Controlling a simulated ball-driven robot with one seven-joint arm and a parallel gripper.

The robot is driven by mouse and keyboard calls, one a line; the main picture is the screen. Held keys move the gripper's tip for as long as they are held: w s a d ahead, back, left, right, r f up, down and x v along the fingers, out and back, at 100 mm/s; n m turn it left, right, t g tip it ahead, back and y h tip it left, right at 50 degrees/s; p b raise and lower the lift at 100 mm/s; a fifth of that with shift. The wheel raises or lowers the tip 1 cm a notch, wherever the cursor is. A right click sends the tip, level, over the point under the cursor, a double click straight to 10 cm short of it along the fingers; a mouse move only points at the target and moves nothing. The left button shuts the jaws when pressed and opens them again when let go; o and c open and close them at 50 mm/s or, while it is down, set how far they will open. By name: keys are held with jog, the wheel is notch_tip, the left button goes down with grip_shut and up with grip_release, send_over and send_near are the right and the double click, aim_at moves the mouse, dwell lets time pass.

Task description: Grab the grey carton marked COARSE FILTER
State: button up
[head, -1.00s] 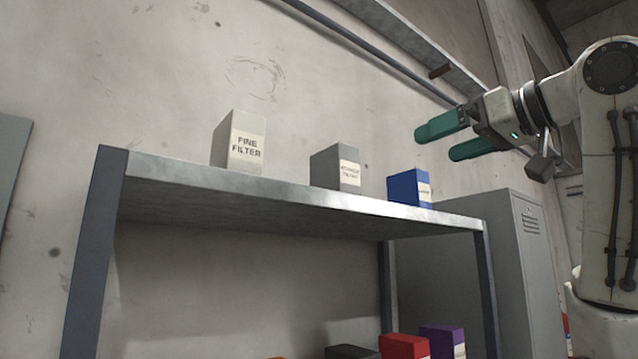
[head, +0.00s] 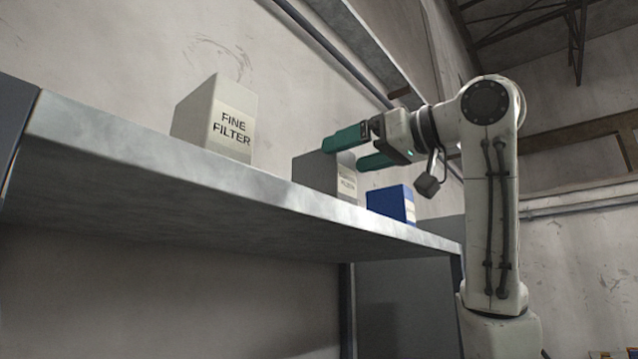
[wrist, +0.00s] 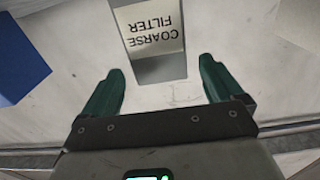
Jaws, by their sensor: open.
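The grey carton marked COARSE FILTER (wrist: 160,70) stands at the top middle of the wrist view, its pale label upside down there. In the head view this grey carton (head: 313,172) stands on the shelf between a larger carton and a blue box, its upper right partly hidden by a finger. My gripper (head: 345,153) is open, with green fingers near the carton's top. In the wrist view the open fingers of my gripper (wrist: 162,66) lie to either side of the carton's near end, with gaps on both sides. Nothing is held.
A taller grey carton marked FINE FILTER (head: 217,122) stands to the left on the metal shelf (head: 150,150). A blue box (head: 388,203) stands close on the right; it also shows at the left in the wrist view (wrist: 18,62). A wall rises behind.

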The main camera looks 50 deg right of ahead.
aim_at(323, 159)
jog(key=shift+w, duration=0.85)
jog(key=w+p, duration=0.1)
jog(key=w, duration=0.1)
jog(key=w+r+p, duration=0.1)
jog(key=w+p, duration=0.1)
jog(key=shift+w+a, duration=0.1)
jog(key=shift+w, duration=0.2)
jog(key=shift+w+f, duration=0.15)
jog(key=shift+w, duration=0.2)
jog(key=c, duration=1.6)
